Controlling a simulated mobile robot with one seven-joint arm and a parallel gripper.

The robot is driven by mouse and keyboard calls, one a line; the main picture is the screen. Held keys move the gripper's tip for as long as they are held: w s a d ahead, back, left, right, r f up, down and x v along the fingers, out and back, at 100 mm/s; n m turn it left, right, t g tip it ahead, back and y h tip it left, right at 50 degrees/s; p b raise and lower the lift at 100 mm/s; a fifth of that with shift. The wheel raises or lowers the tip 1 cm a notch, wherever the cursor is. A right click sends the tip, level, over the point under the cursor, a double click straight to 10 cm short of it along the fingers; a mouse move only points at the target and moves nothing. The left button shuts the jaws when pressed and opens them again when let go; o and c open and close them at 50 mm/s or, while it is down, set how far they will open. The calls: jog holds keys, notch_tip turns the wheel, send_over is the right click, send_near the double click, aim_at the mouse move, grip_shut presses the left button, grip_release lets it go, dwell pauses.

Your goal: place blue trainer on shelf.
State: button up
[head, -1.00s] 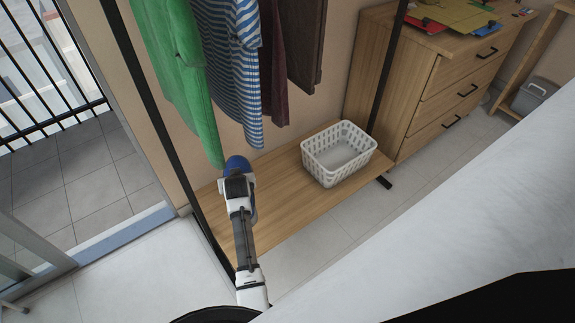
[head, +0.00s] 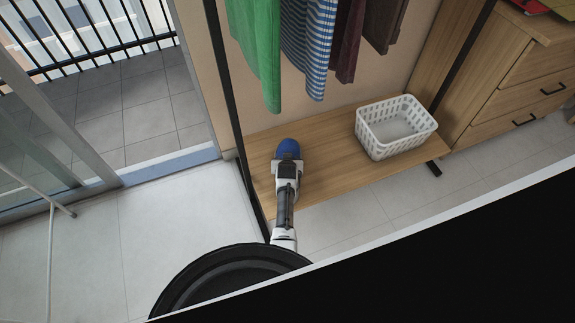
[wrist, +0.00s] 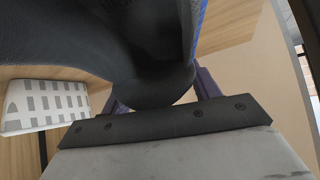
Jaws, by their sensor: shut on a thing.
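The blue trainer (head: 288,149) is at the end of my arm in the head view, over the left part of the wooden shelf (head: 337,147). My gripper (head: 286,164) is shut on it. In the wrist view the trainer (wrist: 150,45) fills the upper middle, dark with a blue strip at its right edge, between the fingers of my gripper (wrist: 165,90). I cannot tell whether the trainer touches the shelf. The shelf is the low board under the hanging clothes.
A white plastic basket (head: 397,127) stands on the right of the shelf. A green garment (head: 256,55) and a striped one (head: 308,45) hang above. A black rack post (head: 232,100) rises at the shelf's left end. A wooden drawer unit (head: 515,85) stands at right.

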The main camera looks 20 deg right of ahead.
jog(key=shift+f, duration=0.65)
jog(key=o, duration=1.6)
jog(key=shift+p+v, duration=6.05)
jog(key=shift+p, duration=0.35)
jog(key=shift+f, duration=0.1)
